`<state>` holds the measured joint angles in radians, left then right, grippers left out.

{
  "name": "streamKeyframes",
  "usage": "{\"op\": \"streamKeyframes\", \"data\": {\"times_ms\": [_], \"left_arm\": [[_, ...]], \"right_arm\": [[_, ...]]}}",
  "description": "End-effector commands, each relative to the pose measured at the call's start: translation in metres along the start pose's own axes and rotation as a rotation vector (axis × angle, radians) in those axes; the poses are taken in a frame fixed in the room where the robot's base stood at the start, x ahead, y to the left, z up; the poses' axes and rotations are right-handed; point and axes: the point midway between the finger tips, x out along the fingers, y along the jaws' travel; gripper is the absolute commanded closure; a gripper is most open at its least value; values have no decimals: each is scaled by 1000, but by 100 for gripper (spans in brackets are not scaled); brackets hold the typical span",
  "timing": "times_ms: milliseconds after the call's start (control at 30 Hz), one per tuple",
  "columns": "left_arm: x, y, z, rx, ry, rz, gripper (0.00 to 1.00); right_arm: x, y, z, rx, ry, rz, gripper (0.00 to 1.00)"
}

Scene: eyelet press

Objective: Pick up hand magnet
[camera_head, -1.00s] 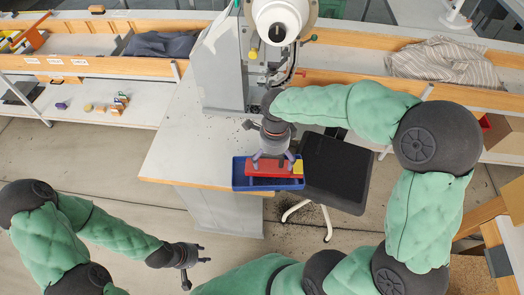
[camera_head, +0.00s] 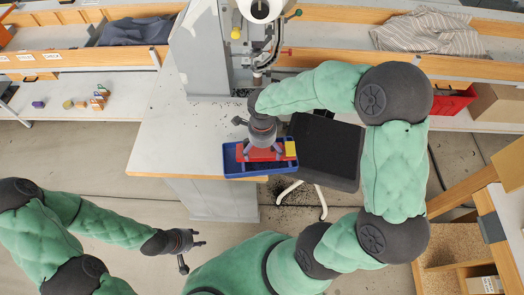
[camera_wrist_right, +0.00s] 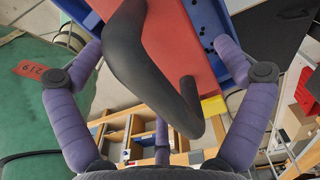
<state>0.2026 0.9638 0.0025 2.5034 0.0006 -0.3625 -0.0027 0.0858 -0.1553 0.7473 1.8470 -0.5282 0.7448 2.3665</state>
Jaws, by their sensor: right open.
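The hand magnet (camera_head: 262,154) looks like a red bar with a dark handle. It lies in a blue tray (camera_head: 240,171) at the table's front edge. In the right wrist view, the dark curved handle (camera_wrist_right: 152,60) stands over the red body (camera_wrist_right: 196,60). My right gripper (camera_head: 262,150) is directly above the magnet. Its purple fingers are apart on either side of the handle in the wrist view (camera_wrist_right: 160,50), with gaps beside it. My left gripper (camera_head: 200,239) is open and empty, low and left of the tray, away from the table.
A yellow piece (camera_head: 290,149) sits at the magnet's right end in the tray. A press (camera_head: 205,50) stands behind on the light table (camera_head: 165,145). A black seat (camera_head: 327,150) is close to the tray's right. The table left of the tray is clear.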

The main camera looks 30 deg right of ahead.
Motion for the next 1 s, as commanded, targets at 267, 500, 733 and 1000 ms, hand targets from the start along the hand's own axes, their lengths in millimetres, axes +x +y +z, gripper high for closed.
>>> {"op": "streamKeyframes", "data": {"times_ms": [267,500,733,1000], "left_arm": [[3,-1,0,0,0,0,60],[3,-1,0,0,0,0,60],[3,-1,0,0,0,0,60],[2,-1,0,0,0,0,60]], "right_arm": [[17,-1,0,0,-1,-1,0],[17,-1,0,0,-1,-1,25],[16,-2,0,0,-2,-4,77],[12,-2,1,0,-2,-5,77]]}}
